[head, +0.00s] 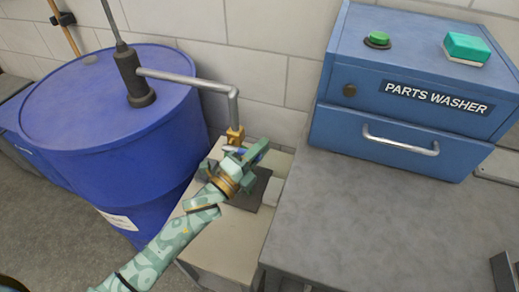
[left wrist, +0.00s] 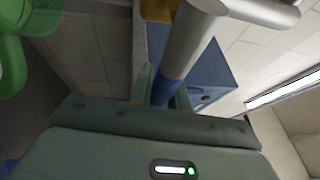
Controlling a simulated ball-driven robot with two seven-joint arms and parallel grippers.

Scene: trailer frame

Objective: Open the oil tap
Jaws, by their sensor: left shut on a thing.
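The oil tap is a small brass fitting (head: 235,135) at the end of a grey pipe (head: 234,104) that runs from the pump on a blue drum (head: 95,100). My left gripper (head: 244,154) is at the tap, just below the brass body, and is shut on its blue lever. In the left wrist view the blue lever (left wrist: 166,90) lies between the fingers, with a silver piece (left wrist: 194,42) above it and some brass (left wrist: 158,9) behind. The fingers hide part of the lever. My right gripper is not in view.
A small beige stand (head: 222,243) is under the tap, with a dark plate on it partly hidden by my gripper. A blue parts washer (head: 400,105) stands on a grey bench (head: 370,225) to the right. A tiled wall (head: 270,40) is close behind.

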